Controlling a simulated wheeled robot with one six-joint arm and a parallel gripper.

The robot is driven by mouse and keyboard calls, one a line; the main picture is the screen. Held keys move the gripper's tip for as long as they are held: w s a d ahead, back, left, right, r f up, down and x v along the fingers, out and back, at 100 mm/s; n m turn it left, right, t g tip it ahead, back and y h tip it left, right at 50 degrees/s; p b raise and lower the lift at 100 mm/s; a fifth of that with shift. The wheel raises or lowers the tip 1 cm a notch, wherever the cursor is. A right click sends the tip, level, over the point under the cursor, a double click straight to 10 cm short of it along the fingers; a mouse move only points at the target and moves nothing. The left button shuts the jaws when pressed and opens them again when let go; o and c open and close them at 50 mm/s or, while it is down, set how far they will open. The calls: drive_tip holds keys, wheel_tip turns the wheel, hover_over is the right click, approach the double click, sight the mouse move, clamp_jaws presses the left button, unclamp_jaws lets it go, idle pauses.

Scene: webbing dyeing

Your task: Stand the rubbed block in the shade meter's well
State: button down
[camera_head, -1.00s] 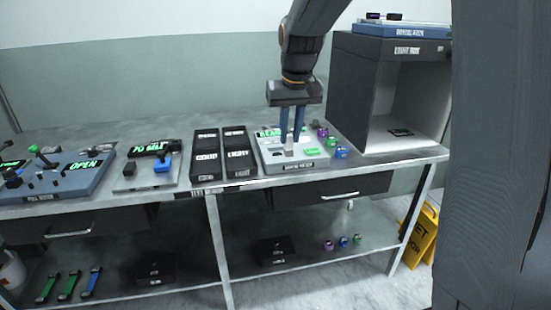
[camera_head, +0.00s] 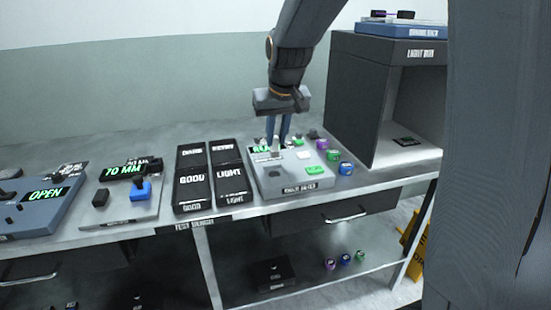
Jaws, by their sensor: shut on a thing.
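The shade meter (camera_head: 291,186) is a pale grey box on the bench with a green lit display (camera_head: 261,149) and a green button (camera_head: 314,170). My gripper (camera_head: 277,142) points down over the meter's back part with its two blue fingers close together. It is shut on a small pale block (camera_head: 276,146), which is mostly hidden by the fingers and hard to make out. A small white piece (camera_head: 303,155) shows on the meter's top, right of the fingers.
Several coloured rolls (camera_head: 346,168) stand right of the meter, near the open light box (camera_head: 357,95). Two black trays, GOOD (camera_head: 192,192) and LIGHT (camera_head: 230,188), lie to its left. Further left is a 70 MM device (camera_head: 121,205). The bench behind is clear.

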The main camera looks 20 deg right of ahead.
sight(276, 153)
drive_tip(key=shift+f+p, duration=0.3)
drive_tip(key=shift+f, duration=2.75)
drive_tip(key=shift+f, duration=0.15)
drive_tip(key=c, duration=1.6)
unclamp_jaws()
drive_tip(key=shift+s+r, duration=0.1)
drive_tip(key=shift+r, duration=0.4)
drive_tip(key=v, duration=1.1)
drive_tip(key=s+f+g, duration=0.1)
drive_tip(key=s+f, duration=0.4)
drive_tip(key=s, duration=0.2)
drive_tip(key=s+f+g, duration=0.1)
drive_tip(key=s+f, duration=0.5)
drive_tip(key=s, duration=0.1)
drive_tip(key=s+f+g, duration=0.2)
drive_tip(key=s+f, duration=0.4)
drive_tip(key=s, duration=0.1)
drive_tip(key=shift+f+b, duration=0.25)
drive_tip(key=shift+b, duration=0.15)
